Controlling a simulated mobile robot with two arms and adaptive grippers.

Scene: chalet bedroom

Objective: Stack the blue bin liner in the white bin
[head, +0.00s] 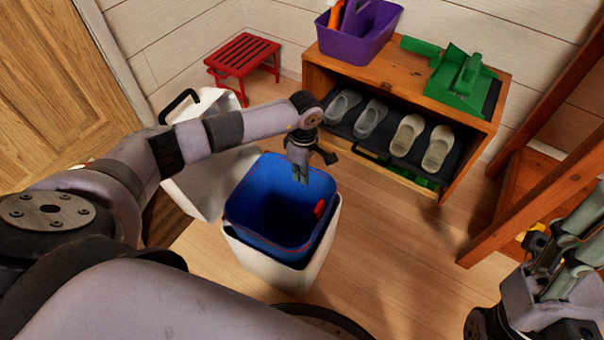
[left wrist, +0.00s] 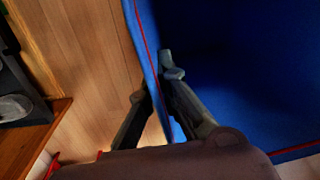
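The blue bin liner (head: 262,222) is an open square tub with a red mark on its inner wall. It sits partly inside the white bin (head: 263,262), with its blue rim standing above the white rim. My left gripper (head: 300,172) is at the liner's far right rim. In the left wrist view its fingers (left wrist: 154,84) lie on both sides of the liner's wall (left wrist: 235,75), one inside and one outside, and look closed on it. How deep the liner's bottom reaches is hidden. My right gripper (head: 570,245) is at the right edge, fingers apart and empty.
A wooden shoe cabinet (head: 450,188) with several shoes stands behind the bin, bearing a purple caddy (head: 358,38) and green dustpan (head: 468,85). A white lid or panel (head: 205,180) stands left. A red stool (head: 243,55) is at the back. Floor right of the bin is clear.

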